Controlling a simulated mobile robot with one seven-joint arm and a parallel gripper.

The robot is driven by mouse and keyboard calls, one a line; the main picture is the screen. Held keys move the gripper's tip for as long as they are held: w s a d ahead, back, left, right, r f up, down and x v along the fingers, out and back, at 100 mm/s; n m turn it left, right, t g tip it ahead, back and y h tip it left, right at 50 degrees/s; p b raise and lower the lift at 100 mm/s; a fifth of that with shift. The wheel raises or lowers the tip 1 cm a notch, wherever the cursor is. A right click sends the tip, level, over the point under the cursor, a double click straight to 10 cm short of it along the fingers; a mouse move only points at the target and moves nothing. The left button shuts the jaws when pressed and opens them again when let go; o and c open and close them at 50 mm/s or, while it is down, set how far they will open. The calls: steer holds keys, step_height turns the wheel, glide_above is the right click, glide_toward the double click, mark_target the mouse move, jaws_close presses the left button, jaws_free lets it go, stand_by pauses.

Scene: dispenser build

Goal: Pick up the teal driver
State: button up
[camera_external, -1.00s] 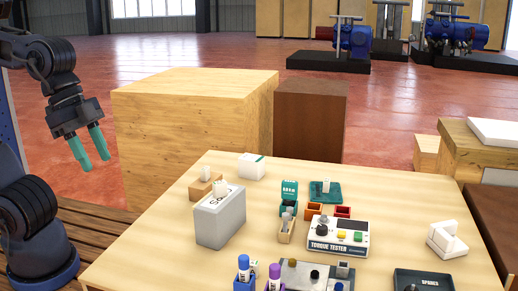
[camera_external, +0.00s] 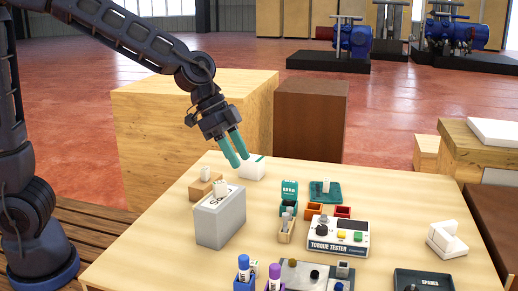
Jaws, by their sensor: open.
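My gripper (camera_external: 239,161) is open and empty, its two teal fingers pointing down above the back left of the table. It is just in front of a white block with a teal edge (camera_external: 252,168) in the picture. I cannot clearly pick out the teal driver. Teal things on the table are a small labelled teal holder (camera_external: 289,187) and a flat teal tray (camera_external: 334,197) with a white piece on it. A blue holder with a blue-topped item (camera_external: 243,268) and a purple one (camera_external: 274,277) stand at the front edge.
A grey box (camera_external: 220,220) stands below my gripper, with a small wooden block (camera_external: 203,190) behind it. A torque tester (camera_external: 337,237) sits mid-table, near a wooden holder (camera_external: 286,229). A white stand (camera_external: 447,240) is at the right. Bare tabletop (camera_external: 390,200) shows at back right.

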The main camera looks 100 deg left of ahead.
steer(key=y, duration=0.1)
glide_toward(293, 199)
steer(key=shift+w+a+f+n, duration=0.35)
steer(key=shift+w+f, duration=0.2)
steer(key=shift+f, duration=0.25)
steer(key=shift+w+x, duration=0.15)
steer(key=shift+x, duration=1.35)
steer(key=shift+w+x, duration=0.15)
steer(key=shift+x, duration=1.35)
steer(key=shift+a+r, duration=0.15)
steer(key=shift+r, duration=0.05)
jaws_close()
